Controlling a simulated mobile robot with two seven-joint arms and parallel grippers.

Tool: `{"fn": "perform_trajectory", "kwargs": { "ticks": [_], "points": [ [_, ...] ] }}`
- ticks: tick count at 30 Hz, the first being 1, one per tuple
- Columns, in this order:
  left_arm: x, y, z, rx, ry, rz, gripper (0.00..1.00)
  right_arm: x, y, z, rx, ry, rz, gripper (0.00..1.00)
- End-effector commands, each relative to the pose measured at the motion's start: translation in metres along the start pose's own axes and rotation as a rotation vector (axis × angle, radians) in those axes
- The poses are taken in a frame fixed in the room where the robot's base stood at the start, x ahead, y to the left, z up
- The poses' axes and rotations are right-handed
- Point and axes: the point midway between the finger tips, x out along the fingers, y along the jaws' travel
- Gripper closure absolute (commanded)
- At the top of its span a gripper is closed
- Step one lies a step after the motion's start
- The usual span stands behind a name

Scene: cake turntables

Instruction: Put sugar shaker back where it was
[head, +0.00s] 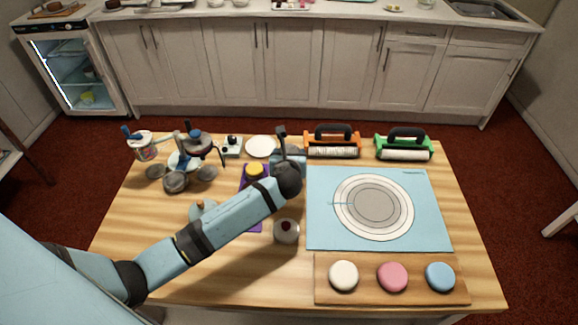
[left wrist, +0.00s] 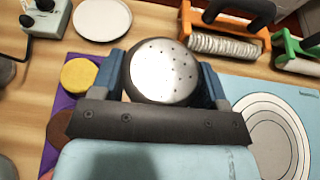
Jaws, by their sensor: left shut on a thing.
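My left gripper (head: 290,157) reaches over the table from the left in the head view. In the left wrist view its two blue-grey fingers (left wrist: 164,76) are closed on the sides of the sugar shaker (left wrist: 158,68), a round metal shaker seen from its perforated top. In the head view the shaker is mostly hidden by my wrist. A purple mat (head: 258,227) lies left of the gripper, with a yellow round item (head: 254,170) on it; the mat also shows in the left wrist view (left wrist: 45,158). My right gripper is not in view.
A blue mat with a ringed turntable (head: 375,204) lies right. Orange (head: 332,151) and green (head: 404,154) rollers stand behind it. A white plate (head: 261,146) lies at the back. A board (head: 320,292) with three round cakes is in front. Stands and cups (head: 176,182) crowd the left.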

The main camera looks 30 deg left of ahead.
Motion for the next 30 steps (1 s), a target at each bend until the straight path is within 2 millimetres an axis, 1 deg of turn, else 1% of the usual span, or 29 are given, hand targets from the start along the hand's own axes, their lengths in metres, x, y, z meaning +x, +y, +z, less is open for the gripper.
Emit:
{"fn": "perform_trajectory", "kwargs": {
  "ticks": [6,9,16,20,21,23,24,30],
  "points": [
    [0.012,0.000,-0.029,0.001,0.003,0.001,0.63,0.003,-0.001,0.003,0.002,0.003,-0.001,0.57],
    [0.015,0.000,-0.037,0.000,0.001,0.000,0.63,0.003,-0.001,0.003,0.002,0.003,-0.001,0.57],
    [0.015,0.000,-0.037,0.000,0.000,0.000,0.63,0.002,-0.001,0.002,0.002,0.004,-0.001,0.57],
    [0.017,0.000,-0.040,0.001,0.000,0.000,0.63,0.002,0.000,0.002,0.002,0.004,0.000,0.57],
    [0.016,0.000,-0.040,0.000,0.001,0.000,0.23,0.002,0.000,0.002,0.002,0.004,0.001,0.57],
    [0.016,0.000,-0.040,0.000,0.001,0.000,0.09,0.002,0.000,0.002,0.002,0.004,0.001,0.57],
    [0.016,0.000,-0.040,0.000,0.001,0.000,0.06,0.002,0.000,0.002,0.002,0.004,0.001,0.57],
    [0.016,0.000,-0.040,0.000,0.001,0.000,0.06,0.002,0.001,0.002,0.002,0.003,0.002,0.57]
  ]
}}
